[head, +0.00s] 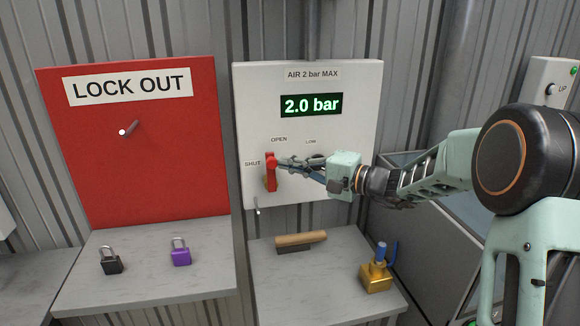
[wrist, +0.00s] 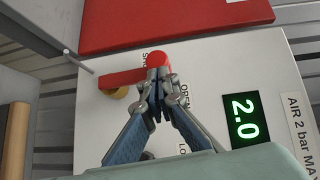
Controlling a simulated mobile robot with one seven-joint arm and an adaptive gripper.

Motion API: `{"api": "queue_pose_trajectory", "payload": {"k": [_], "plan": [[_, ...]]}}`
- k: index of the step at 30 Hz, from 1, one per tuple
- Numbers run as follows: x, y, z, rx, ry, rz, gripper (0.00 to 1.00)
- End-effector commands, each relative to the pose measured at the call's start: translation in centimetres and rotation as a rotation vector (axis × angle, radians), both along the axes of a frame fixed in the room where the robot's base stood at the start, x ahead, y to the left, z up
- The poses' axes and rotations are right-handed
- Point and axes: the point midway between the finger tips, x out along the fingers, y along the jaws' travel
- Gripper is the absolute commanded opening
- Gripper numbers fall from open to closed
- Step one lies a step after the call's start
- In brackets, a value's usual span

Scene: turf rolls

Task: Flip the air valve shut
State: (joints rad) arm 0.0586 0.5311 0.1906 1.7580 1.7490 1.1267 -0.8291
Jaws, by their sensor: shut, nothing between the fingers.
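The air valve's red handle (head: 271,174) is on the white panel (head: 345,130), with its round knob at the top, toward the OPEN label. The SHUT label is to its left. In the wrist view the handle (wrist: 135,77) runs from a brass pivot (wrist: 115,93) to the red knob. My gripper (head: 284,162) is at the knob's right side in the head view. In the wrist view my gripper (wrist: 158,78) has its fingertips together at the knob, hiding part of it. It grips nothing; I cannot tell whether it touches the knob.
The display (head: 312,104) reads 2.0 bar. A red LOCK OUT board (head: 160,180) with a peg is at left. Black (head: 110,262) and purple (head: 180,253) padlocks stand on the shelf below. A wooden-handled tool (head: 300,239) and a brass block (head: 376,278) are on the right shelf.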

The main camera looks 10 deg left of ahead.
Motion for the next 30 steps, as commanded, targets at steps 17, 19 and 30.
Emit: {"api": "queue_pose_trajectory", "payload": {"k": [17,19,30], "plan": [[-1.4,2.8,0.7,-0.317,-0.161,0.005,0.00],[-1.7,3.4,0.7,-0.378,-0.188,0.004,0.00],[-3.2,6.5,0.4,-0.693,-0.338,0.006,0.00]]}}
